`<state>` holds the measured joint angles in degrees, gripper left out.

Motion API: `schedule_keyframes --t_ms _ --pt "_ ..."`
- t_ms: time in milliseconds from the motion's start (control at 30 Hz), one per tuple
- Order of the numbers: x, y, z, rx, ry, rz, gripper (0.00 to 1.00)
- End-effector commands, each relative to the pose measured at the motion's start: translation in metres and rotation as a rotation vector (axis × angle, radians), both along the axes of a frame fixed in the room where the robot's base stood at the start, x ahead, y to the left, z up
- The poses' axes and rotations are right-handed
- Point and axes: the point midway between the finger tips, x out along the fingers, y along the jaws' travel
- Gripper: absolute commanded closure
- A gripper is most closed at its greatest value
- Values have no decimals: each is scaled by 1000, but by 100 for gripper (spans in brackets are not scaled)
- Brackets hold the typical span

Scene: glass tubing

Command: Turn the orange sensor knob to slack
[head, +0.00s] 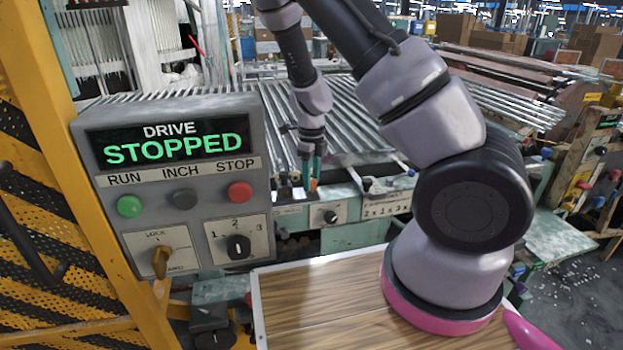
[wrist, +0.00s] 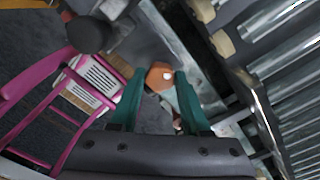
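The orange sensor knob (wrist: 159,76) shows between the tips of my teal fingers in the wrist view, with a pale spot on its face. In the head view a small part of the orange knob (head: 313,184) shows just below the fingertips, by the front edge of the rollers. My gripper (head: 311,172) points down over it. In the wrist view my gripper (wrist: 159,82) has its fingers apart, one on each side of the knob, with narrow gaps. I cannot tell how far down the fingers reach around it. Any slack marking is hidden.
The grey drive panel (head: 175,185) stands left and reads STOPPED, with green, grey and red buttons. A small black knob (head: 331,216) sits on a plate right of the orange knob. Metal rollers (head: 370,125) lie behind. A pink frame (wrist: 60,100) shows left in the wrist view.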

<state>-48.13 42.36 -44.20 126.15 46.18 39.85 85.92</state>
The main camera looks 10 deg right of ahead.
Motion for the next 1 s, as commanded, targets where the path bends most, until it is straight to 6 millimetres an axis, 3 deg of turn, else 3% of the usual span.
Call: schedule_keyframes --t_ms 467,1000 --pt "0 0 0 0 0 83 100" --pt "1 0 1 2 -2 546 100"
